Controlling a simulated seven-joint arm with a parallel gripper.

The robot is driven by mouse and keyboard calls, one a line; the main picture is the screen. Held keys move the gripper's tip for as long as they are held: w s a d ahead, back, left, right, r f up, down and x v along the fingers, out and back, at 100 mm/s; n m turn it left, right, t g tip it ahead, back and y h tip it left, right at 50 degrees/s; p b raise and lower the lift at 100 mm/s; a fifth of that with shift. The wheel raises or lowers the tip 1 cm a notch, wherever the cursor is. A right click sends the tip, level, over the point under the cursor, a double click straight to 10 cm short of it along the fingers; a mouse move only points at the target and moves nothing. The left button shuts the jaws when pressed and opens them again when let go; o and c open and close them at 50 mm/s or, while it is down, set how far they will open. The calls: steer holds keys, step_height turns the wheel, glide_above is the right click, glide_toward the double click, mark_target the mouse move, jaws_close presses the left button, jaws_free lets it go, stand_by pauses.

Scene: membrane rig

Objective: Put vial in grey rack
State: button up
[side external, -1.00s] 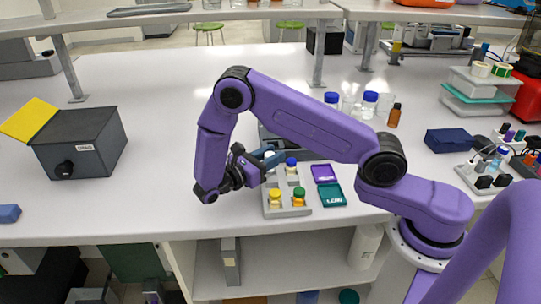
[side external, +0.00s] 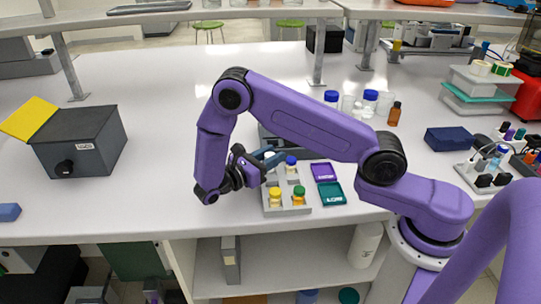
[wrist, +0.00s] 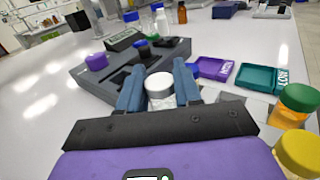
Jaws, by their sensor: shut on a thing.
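In the wrist view, a clear vial with a white cap (wrist: 158,84) is between the two blue fingers of my gripper (wrist: 160,92). My gripper is shut on it. In the side view, my gripper (side external: 268,158) is at the left back part of the light grey rack (side external: 272,212). The rack holds a yellow-capped vial (side external: 275,195), an orange vial with a green cap (side external: 299,196) and a blue-capped vial (side external: 291,162). The held vial's lower end is hidden, so I cannot tell whether it sits in the rack or above it.
A dark grey block device (wrist: 100,72) with a purple cap (wrist: 96,62) stands just behind the gripper. Purple (side external: 322,171) and teal (side external: 331,194) labelled trays lie right of the rack. Bottles (side external: 370,100) stand farther back.

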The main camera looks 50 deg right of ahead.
steer(key=shift+f, duration=0.9)
stand_by(1.0)
stand_by(0.4)
steer(key=o, duration=1.2)
steer(key=shift+r, duration=3)
